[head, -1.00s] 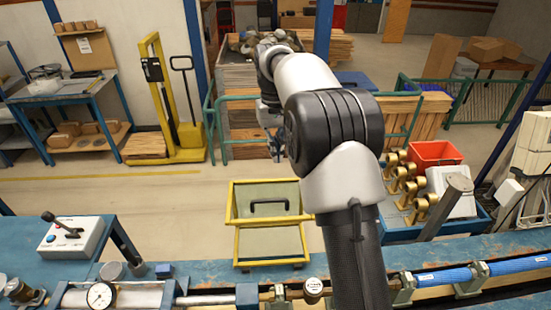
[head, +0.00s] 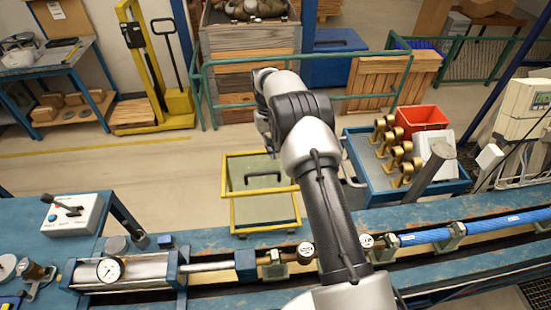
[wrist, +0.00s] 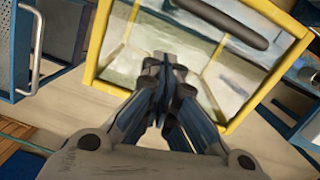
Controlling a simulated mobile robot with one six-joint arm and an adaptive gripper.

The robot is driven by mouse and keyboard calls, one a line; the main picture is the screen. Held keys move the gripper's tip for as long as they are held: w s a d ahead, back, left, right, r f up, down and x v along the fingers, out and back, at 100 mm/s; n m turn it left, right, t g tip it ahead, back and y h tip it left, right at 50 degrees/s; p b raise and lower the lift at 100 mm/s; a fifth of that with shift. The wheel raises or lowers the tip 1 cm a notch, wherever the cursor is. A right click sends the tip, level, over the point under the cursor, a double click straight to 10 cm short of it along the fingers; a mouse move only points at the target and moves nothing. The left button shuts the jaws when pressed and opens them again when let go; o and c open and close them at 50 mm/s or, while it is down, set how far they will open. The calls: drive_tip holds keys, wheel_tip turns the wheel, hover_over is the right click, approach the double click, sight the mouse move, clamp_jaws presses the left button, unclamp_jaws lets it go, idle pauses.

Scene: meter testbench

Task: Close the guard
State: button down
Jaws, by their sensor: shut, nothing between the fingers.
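The guard (head: 265,211) is a clear panel in a yellow frame, standing raised at the far edge of the blue bench. Its black handle (head: 264,177) is on the upper part of the panel. In the wrist view the yellow frame (wrist: 103,40) and clear panel fill the upper middle, with the dark handle (wrist: 228,20) at the top. My gripper (wrist: 163,66) is shut and empty, in front of the panel in that view and below left of the handle. I cannot tell if it touches the guard. In the head view my arm mostly hides the gripper.
A blue bench carries a pipe line with a pressure gauge (head: 110,269) and a lever box (head: 72,214). A blue cart (head: 361,169) with brass fittings and a red bin (head: 421,117) stands right of the guard. Green railings (head: 200,95) stand behind. The floor left of the guard is clear.

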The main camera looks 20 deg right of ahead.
drive_tip(key=shift+s+f+p, duration=0.3)
drive_tip(key=shift+s+p, duration=0.05)
drive_tip(key=shift+s, duration=0.7)
drive_tip(key=shift+s+f+p, duration=0.25)
drive_tip(key=shift+s+p, duration=0.05)
drive_tip(key=shift+s, duration=0.7)
